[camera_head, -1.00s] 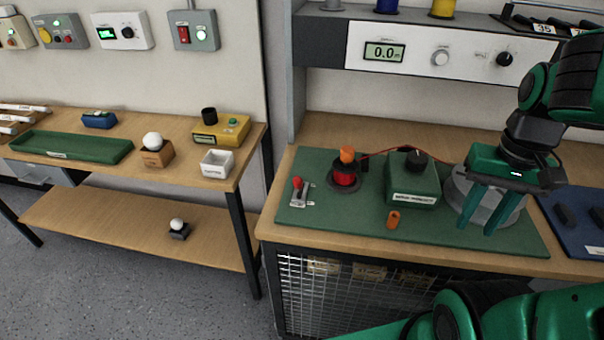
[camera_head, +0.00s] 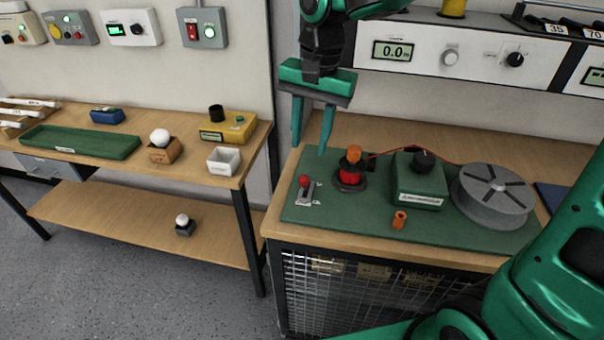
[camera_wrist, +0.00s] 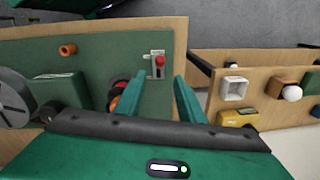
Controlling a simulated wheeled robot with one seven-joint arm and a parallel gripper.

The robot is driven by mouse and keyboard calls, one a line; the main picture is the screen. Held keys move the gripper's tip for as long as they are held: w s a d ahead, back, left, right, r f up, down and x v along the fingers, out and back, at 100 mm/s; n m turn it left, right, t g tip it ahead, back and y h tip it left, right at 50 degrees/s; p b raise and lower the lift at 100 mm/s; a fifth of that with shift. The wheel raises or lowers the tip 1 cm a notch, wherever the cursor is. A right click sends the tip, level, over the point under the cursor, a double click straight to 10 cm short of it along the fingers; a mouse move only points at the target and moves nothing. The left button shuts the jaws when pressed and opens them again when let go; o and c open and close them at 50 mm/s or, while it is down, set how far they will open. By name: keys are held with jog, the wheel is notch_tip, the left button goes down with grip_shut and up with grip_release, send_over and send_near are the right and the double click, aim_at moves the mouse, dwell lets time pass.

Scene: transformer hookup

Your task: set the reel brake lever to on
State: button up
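The reel brake lever (camera_head: 305,182) has a red knob on a pale slotted plate, at the left end of the green mat (camera_head: 345,213). In the wrist view the lever (camera_wrist: 160,60) shows just beyond the gap between my fingertips. My gripper (camera_head: 312,148) is open and empty, fingers pointing down, above and behind the lever and apart from it. The open fingers also show in the wrist view (camera_wrist: 160,92). I cannot read any marks on the lever plate. The grey reel (camera_head: 495,190) sits at the mat's right end.
Right of the lever stand a red and black post with an orange top (camera_head: 351,170) and a green box with a black knob (camera_head: 420,180). A small orange ring (camera_head: 399,219) lies in front. A display panel (camera_head: 450,55) is behind. A second bench (camera_head: 245,160) stands left.

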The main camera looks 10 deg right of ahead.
aim_at(305, 185)
jog(key=f, duration=0.7)
jog(key=a+f, duration=0.1)
jog(key=f, duration=0.2)
jog(key=shift+w+f, duration=0.25)
jog(key=shift+f, duration=0.1)
grip_shut()
jog(key=shift+r, duration=0.1)
